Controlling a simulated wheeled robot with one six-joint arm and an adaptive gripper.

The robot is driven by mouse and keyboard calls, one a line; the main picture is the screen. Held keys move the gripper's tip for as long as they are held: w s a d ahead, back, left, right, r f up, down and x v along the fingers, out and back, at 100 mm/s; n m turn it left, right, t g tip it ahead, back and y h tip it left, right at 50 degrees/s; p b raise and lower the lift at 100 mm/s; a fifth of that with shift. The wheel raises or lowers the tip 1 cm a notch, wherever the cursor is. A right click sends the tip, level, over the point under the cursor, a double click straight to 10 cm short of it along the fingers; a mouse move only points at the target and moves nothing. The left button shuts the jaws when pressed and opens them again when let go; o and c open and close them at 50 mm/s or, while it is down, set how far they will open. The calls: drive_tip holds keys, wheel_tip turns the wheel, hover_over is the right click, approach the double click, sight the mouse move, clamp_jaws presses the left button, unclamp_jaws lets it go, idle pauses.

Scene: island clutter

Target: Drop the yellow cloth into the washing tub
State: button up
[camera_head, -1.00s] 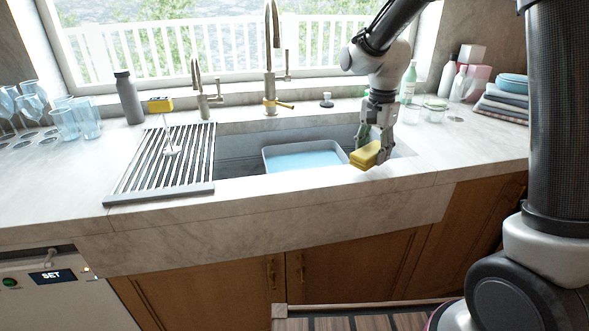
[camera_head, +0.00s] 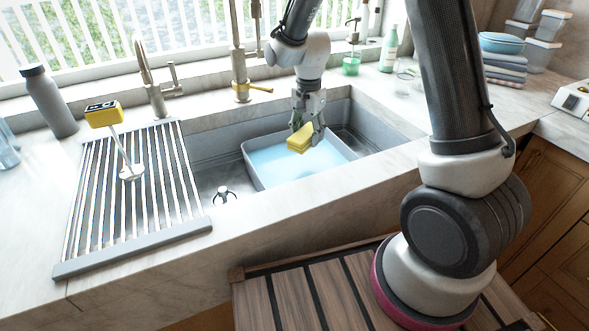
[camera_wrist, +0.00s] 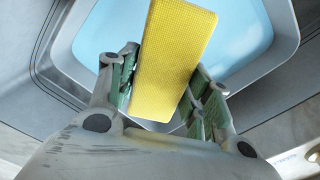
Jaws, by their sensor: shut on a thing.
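The yellow cloth (camera_head: 300,139) is a folded yellow block in the head view. It fills the middle of the wrist view (camera_wrist: 172,58). My gripper (camera_head: 308,133) is shut on it; the fingers lie on both sides of it in the wrist view (camera_wrist: 160,95). The washing tub (camera_head: 247,167) is a grey rectangular basin with light blue water, standing in the sink. It also shows behind the cloth in the wrist view (camera_wrist: 281,62). The cloth is over the tub's water in both views. How high above the water it is, I cannot tell exactly.
A drying rack (camera_head: 128,250) lies over the sink's left part, with a yellow-headed device (camera_head: 103,113) standing on it. Taps (camera_head: 240,60) rise behind the sink. A green glass (camera_head: 351,66), a bottle (camera_head: 389,50) and folded cloths with bowls (camera_head: 503,55) stand at the back right.

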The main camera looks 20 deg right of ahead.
drive_tip(key=shift+f, duration=2.3)
drive_tip(key=o, duration=1.1)
wheel_tip(320, 180, up, 12)
drive_tip(key=shift+r, duration=0.1)
